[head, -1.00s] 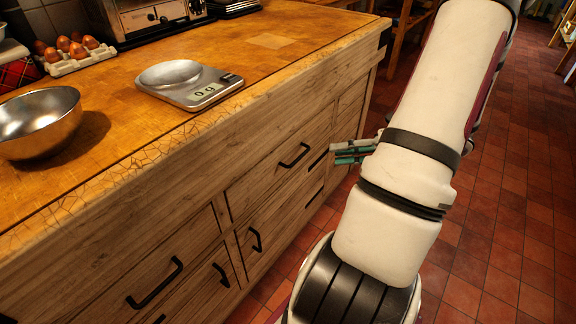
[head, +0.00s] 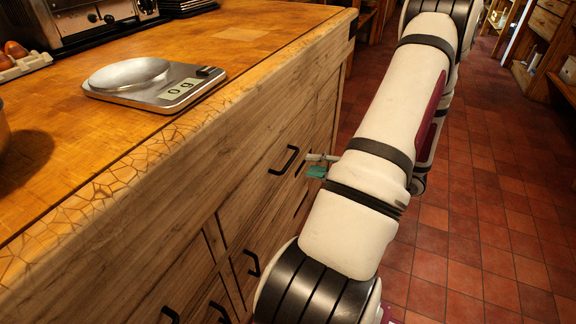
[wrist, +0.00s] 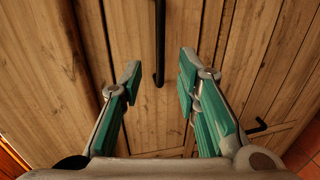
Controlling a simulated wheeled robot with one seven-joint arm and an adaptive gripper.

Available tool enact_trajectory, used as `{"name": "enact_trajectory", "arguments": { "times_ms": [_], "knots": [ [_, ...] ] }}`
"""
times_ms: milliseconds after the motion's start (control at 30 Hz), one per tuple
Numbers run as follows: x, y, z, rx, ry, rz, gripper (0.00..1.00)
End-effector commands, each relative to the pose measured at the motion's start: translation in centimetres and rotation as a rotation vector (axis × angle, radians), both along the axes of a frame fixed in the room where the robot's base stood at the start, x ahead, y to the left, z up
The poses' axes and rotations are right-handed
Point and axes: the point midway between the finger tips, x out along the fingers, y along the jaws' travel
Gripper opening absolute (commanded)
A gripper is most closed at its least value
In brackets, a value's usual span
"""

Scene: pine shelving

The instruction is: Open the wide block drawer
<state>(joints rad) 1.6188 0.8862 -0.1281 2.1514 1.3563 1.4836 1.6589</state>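The wooden block has a drawer front (head: 250,183) with a black bar handle (head: 284,160) on its near side. In the wrist view the same handle (wrist: 160,42) runs upright in the picture, ahead of the gap between my fingers. My gripper (wrist: 161,72) is open, with grey and green fingers spread to either side of the handle's line. Nothing is held. In the head view my gripper (head: 316,166) is just right of the handle and partly hidden by my arm. I cannot tell whether it touches the handle. The drawer looks shut.
Further black handles sit lower on the block, one of them below left (head: 252,263). A kitchen scale (head: 150,84) with a metal dish stands on the worktop (head: 250,45). The tiled floor (head: 480,200) to the right is clear.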

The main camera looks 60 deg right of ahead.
Motion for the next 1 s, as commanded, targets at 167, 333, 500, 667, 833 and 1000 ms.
{"name": "enact_trajectory", "arguments": {
  "times_ms": [167,333,500,667,833,1000],
  "knots": [
    [3.5,0.3,-1.0,0.0,0.0,0.003,0.3],
    [6.1,0.5,-1.5,0.0,0.001,0.002,0.3],
    [7.6,0.6,-1.7,-0.001,0.0,0.001,0.3],
    [8.0,0.6,-1.7,-0.001,0.001,-0.001,0.3],
    [8.1,0.6,-1.7,-0.001,0.001,0.0,0.3],
    [8.0,0.6,-1.7,-0.001,0.001,0.0,0.0]
  ]
}}
